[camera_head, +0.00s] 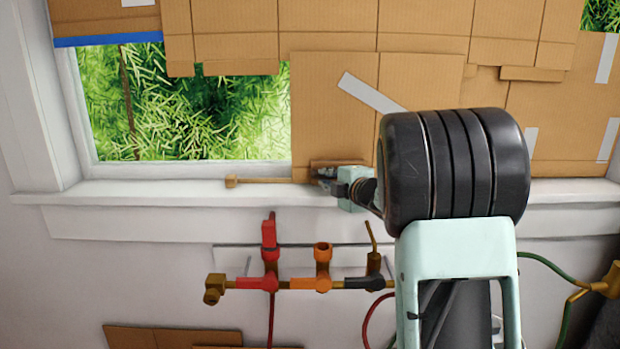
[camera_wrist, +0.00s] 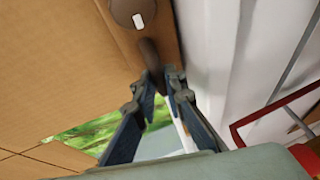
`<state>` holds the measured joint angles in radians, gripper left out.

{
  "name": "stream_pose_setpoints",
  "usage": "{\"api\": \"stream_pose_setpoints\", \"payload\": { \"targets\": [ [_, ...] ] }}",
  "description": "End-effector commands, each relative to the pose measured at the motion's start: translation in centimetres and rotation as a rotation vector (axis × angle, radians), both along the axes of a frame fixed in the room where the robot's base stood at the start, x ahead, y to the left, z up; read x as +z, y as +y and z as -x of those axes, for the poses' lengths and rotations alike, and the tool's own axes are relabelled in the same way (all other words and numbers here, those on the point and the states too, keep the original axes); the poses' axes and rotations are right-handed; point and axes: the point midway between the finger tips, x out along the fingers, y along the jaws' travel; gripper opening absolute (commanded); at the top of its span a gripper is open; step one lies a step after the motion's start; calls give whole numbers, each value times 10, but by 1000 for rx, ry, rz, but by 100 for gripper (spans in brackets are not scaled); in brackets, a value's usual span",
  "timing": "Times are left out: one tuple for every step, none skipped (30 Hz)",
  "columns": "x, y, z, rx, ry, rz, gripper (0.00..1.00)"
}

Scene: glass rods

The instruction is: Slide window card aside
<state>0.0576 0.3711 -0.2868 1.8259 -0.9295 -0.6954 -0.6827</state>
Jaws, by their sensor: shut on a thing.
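The window card (camera_head: 330,110), a brown cardboard panel, stands over the middle of the window, its lower edge near the sill. It also fills the left of the wrist view (camera_wrist: 65,75). My gripper (camera_head: 322,175) is at the card's lower edge, just above the sill, partly hidden by my arm. In the wrist view my gripper (camera_wrist: 162,78) has its fingers close together around a dark brown handle (camera_wrist: 149,52) on the card's edge strip. The exact contact is hard to see.
A thin wooden rod with an end block (camera_head: 231,181) lies along the sill (camera_head: 120,196) left of my gripper. Left of the card the window (camera_head: 190,110) is uncovered. Pipes with red, orange and black valves (camera_head: 323,270) are below the sill. More cardboard (camera_head: 560,110) covers the right.

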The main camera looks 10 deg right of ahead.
Motion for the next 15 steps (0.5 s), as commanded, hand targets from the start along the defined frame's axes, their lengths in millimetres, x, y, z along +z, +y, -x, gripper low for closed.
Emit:
{"api": "stream_pose_setpoints", "payload": {
  "targets": [
    [0,-20,3,-10,3,2,0],
    [1,-30,6,-11,3,2,0],
    [1,-45,9,-12,3,1,0],
    [1,-55,11,-11,4,2,0],
    [1,-66,13,-11,4,1,0],
    [0,-79,16,-12,4,2,0],
    [0,-89,18,-11,4,2,0],
    [0,-98,20,-11,4,1,0],
    [0,-110,22,-11,5,2,0],
    [0,-119,24,-10,4,2,0],
    [0,-127,26,-10,4,2,0],
    [0,-137,27,-9,3,1,0],
    [-1,-144,29,-9,4,2,0],
    [0,-151,30,-8,4,1,0],
    [0,-160,32,-8,3,1,0]
  ]
}}
